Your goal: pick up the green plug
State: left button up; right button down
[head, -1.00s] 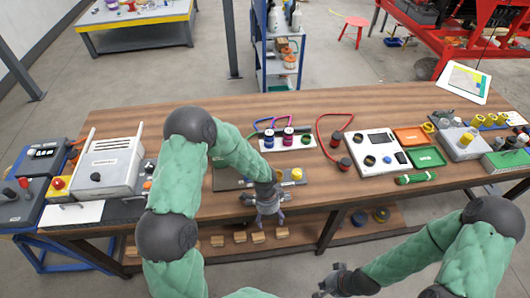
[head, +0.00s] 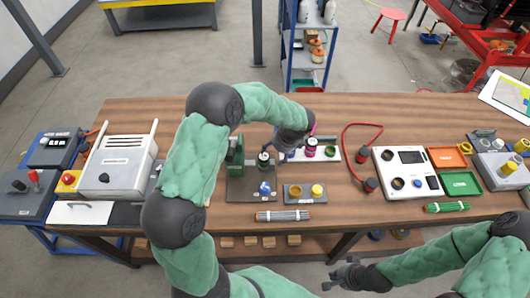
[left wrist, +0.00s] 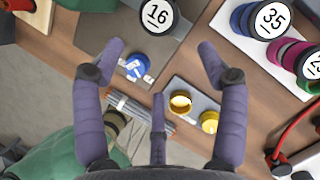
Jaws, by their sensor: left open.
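In the head view the left gripper (head: 287,148) is just right of the plug. My right gripper (head: 342,275) hangs in front of the table, its jaws unclear.
A white strip (head: 300,157) holds blue and magenta plugs and a green ring. A green upright device (head: 236,155) stands left of the plug. A small panel with yellow parts (head: 305,193) and a grey rod bundle (head: 283,215) lie in front. A red cable (head: 350,150) loops at right.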

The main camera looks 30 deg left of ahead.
aim_at(265, 156)
pick_arm(q)
jog(key=a+f, duration=0.2)
jog(key=f, duration=0.1)
jog(key=a+f+b, duration=0.1)
jog(key=f, duration=0.1)
jog(key=shift+w+a, duration=0.2)
jog(key=shift+w, duration=0.15)
jog(key=x, duration=0.4)
jog(key=shift+w+a+b, duration=0.1)
jog(key=shift+a+b, duration=0.2)
jog(key=shift+b, duration=0.1)
jog(key=c, duration=1.3)
pick_arm(e)
jog(key=shift+w+f, duration=0.15)
jog(key=shift+f, duration=0.7)
